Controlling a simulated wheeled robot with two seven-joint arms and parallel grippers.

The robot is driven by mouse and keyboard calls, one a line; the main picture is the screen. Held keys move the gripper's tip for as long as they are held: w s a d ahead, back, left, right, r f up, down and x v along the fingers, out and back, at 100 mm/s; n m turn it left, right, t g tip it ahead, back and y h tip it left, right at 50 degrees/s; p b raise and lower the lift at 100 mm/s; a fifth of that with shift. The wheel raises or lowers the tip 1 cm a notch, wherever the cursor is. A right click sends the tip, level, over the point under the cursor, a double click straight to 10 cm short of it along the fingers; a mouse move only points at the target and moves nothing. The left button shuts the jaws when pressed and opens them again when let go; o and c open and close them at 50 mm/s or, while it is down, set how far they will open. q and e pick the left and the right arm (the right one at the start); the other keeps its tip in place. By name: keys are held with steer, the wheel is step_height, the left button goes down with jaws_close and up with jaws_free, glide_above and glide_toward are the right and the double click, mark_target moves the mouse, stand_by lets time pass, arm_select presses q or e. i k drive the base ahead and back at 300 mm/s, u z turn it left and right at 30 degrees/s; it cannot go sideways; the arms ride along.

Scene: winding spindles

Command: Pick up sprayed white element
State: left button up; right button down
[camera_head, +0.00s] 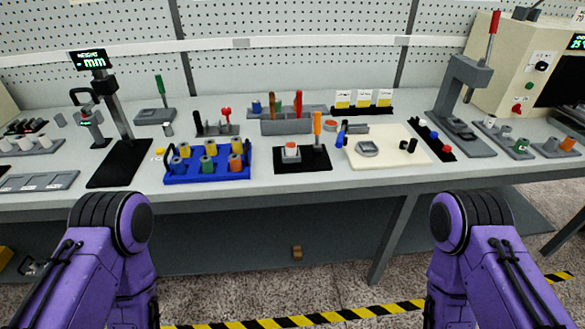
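Several pale or white pieces show on the bench, and I cannot tell which one is the sprayed white element. A small white-and-red piece (291,150) sits on a black fixture (302,164) at the front middle. White-topped pieces sit in a grey holder (28,147) at the left. My two purple arms show at the bottom left and bottom right, both below the bench front. Neither gripper is in view.
A blue tray (207,178) with several spools stands left of the black fixture. A height gauge (118,110) stands at the left and a lever press (462,95) at the right. A cream board (390,160) lies right of centre. The bench front edge (300,190) is clear.

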mark_target(291, 147)
steer(key=u, duration=0.05)
steer(key=k, duration=0.8)
steer(key=z, duration=0.95)
steer(key=i, duration=1.5)
steer(key=u, duration=0.55)
